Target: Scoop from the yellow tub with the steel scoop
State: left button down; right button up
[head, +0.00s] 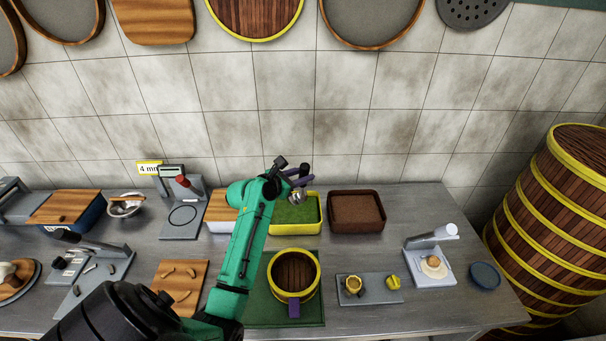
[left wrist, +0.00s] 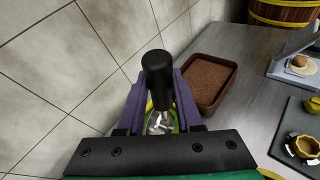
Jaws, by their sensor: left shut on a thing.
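The yellow tub (head: 320,229) stands near the wall in the head view and holds green, loose-looking contents (head: 296,211). My left gripper (head: 297,176) is above the back part of this tub, shut on the steel scoop. The scoop's black handle (left wrist: 158,75) stands between the purple fingers in the left wrist view. Its shiny steel bowl (head: 299,196) is at or just over the green contents; I cannot tell whether it touches them. The bowl also shows in the left wrist view (left wrist: 159,122), where the gripper hides most of the tub.
A brown tub (head: 356,228) of brown contents stands right of the yellow tub. A round wooden steamer (head: 315,285) sits in front on a green mat (head: 257,310). A grey tray (head: 375,299) with small yellow pieces is to its right. The tiled wall is close behind.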

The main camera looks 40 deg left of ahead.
pick_arm(q)
jog(key=f, duration=0.1)
jog(key=w+f+b, duration=0.1)
jog(key=f, duration=0.1)
jog(key=shift+w+a, duration=0.2)
jog(key=shift+a, duration=0.2)
jog(key=shift+s+a+f+b, duration=0.15)
jog(key=shift+f+b, duration=0.2)
jog(key=shift+b, duration=0.1)
jog(key=shift+a+f+b, duration=0.2)
jog(key=shift+f+b, duration=0.1)
jog(key=shift+f, duration=0.25)
jog(key=shift+a+f+b, duration=0.2)
jog(key=shift+f+b, duration=0.1)
jog(key=shift+f, duration=0.2)
jog(key=shift+w+a+f+b, duration=0.15)
jog(key=shift+f+b, duration=0.1)
jog(key=shift+f, duration=0.25)
jog(key=shift+w+f+b, duration=0.1)
jog(key=shift+f+b, duration=0.1)
jog(key=shift+f, duration=0.25)
jog(key=shift+r, duration=0.1)
pick_arm(e)
jog(key=f, duration=0.1)
jog(key=w+f, duration=0.2)
jog(key=f, duration=0.1)
jog(key=shift+w+a, duration=0.25)
jog(key=shift+d, duration=0.1)
